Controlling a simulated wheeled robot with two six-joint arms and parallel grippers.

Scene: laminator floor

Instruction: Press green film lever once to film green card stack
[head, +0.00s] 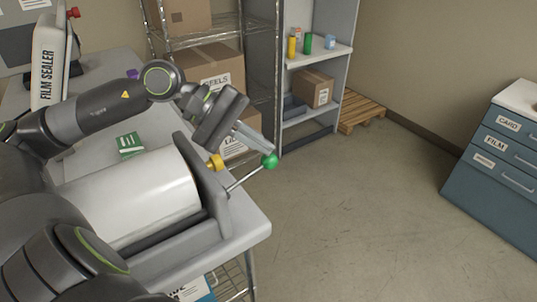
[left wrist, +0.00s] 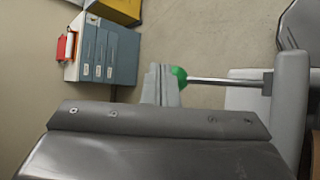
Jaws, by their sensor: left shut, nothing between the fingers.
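The green film lever is a metal rod with a green ball knob (head: 269,161), sticking out from the right end of the laminator (head: 145,205). My left gripper (head: 262,148) is shut and empty, with its fingertips right at the green knob. In the left wrist view the fingers (left wrist: 160,85) overlap the edge of the green knob (left wrist: 179,77); I cannot tell whether they press on it. A green card stack (head: 130,145) lies on the table behind the white roller. My right gripper is not in view.
A yellow knob (head: 215,162) sits close beside the lever on the laminator's end plate. A film sealer (head: 49,65) stands at the back left of the table. Shelves (head: 320,55) with boxes stand behind, and a blue drawer cabinet (head: 500,160) stands right. The floor between is clear.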

